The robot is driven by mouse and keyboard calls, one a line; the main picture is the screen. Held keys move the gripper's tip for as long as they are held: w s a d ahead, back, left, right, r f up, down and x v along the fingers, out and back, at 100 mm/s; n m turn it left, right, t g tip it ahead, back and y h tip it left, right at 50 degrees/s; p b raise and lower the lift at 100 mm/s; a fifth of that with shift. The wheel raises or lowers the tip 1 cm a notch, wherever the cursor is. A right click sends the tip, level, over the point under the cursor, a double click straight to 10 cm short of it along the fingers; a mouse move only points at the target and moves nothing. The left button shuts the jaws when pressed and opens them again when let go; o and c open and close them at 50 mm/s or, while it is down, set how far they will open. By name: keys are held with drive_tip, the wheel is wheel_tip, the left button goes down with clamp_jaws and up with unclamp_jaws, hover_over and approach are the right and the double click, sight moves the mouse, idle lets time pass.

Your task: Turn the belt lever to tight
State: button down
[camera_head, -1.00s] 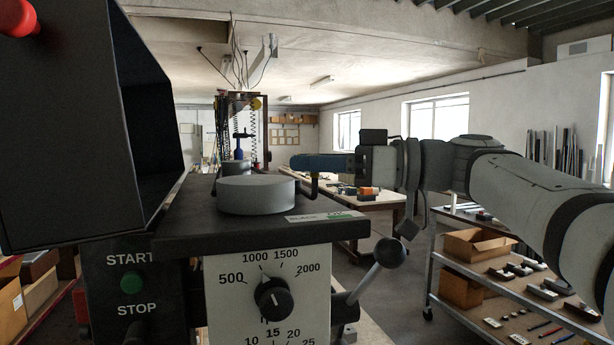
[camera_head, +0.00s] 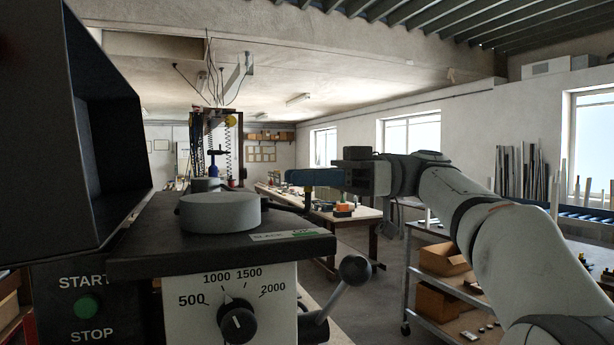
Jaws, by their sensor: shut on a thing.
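The belt lever (camera_head: 290,207) is a thin dark rod at the right of the round grey disc (camera_head: 220,212) on the machine's black top. Its outer end bends up to my gripper (camera_head: 307,178). My gripper comes in from the right with blue fingers, shut on the lever's upturned end. The fingers hide the top of that end. A label (camera_head: 288,235) on the front edge of the top reads "SLACK", with a green "OK" part to its right. The lever's pivot is hidden behind the disc.
A ball-ended handle (camera_head: 355,270) sticks up at the machine's front right, below my gripper. A dark hood (camera_head: 100,130) stands at the left. A speed dial (camera_head: 237,320) and green start button (camera_head: 87,306) are on the front. A shelf cart (camera_head: 440,262) stands right, behind my arm.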

drive_tip(key=c, duration=1.2)
unclamp_jaws()
drive_tip(key=shift+a, duration=0.15)
drive_tip(key=b+v, duration=0.8)
drive_tip(key=shift+b, duration=0.35)
drive_tip(key=shift+s+f, duration=0.1)
